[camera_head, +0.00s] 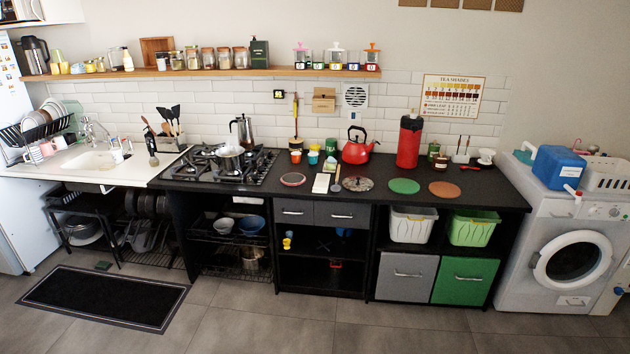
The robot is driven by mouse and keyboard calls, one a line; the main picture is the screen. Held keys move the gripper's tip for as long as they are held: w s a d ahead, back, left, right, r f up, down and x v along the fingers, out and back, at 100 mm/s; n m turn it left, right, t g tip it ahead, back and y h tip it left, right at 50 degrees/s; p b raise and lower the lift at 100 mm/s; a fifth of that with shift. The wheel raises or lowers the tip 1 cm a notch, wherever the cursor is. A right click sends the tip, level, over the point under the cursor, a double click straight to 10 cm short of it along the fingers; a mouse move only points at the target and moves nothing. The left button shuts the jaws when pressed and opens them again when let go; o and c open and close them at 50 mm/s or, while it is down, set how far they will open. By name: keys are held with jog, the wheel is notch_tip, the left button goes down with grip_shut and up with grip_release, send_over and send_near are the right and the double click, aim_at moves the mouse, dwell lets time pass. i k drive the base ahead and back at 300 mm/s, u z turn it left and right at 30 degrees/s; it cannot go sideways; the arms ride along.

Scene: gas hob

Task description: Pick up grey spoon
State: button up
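A thin grey spoon (336,186) appears to lie on the black countertop (235,183), right of the hob. Its rounded end is near the counter's front edge and its handle runs toward the back wall. It is small here, so its exact shape is hard to tell. It lies between a pale rectangular board (321,183) on its left and a round patterned mat (357,184) on its right. My gripper is not in view.
A red kettle (357,149), a red flask (409,142) and several small cups stand behind. Green (404,186) and brown (445,189) round mats lie to the right. The gas hob (205,167) is left. Grey floor (290,325) in front is mostly clear, with a dark mat (100,297) left.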

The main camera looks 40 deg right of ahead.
aim_at(336, 188)
jog(key=u, duration=0.1)
jog(key=i, duration=2.6)
jog(key=z, duration=0.4)
jog(key=k, duration=0.3)
jog(key=z, duration=0.65)
